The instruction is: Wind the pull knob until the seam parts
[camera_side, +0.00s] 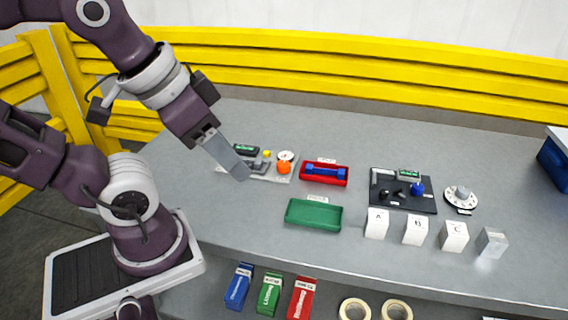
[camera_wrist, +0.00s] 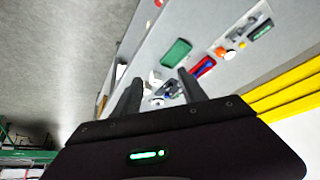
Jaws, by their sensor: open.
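A light plate (camera_side: 228,168) on the bench's left carries a grey device with a green display (camera_side: 245,150), an orange knob (camera_side: 283,168) and a small white dial (camera_side: 286,156). A black plate (camera_side: 428,207) at the right carries another green display (camera_side: 409,175), a blue knob (camera_side: 417,189) and small black parts. I cannot tell which knob is the pull knob, and no seam can be made out. My gripper (camera_side: 241,174) hangs above the bench by the light plate, touching nothing that I can see. In the wrist view my gripper (camera_wrist: 160,82) is open and empty.
A red tray (camera_side: 325,183) holds a blue part (camera_side: 325,172). An empty green tray (camera_side: 313,215), white blocks A (camera_side: 376,224), B (camera_side: 415,231) and C (camera_side: 454,237), a metal block (camera_side: 491,243) and a white dial (camera_side: 460,196) stand nearby. Yellow rails (camera_side: 330,62) line the back.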

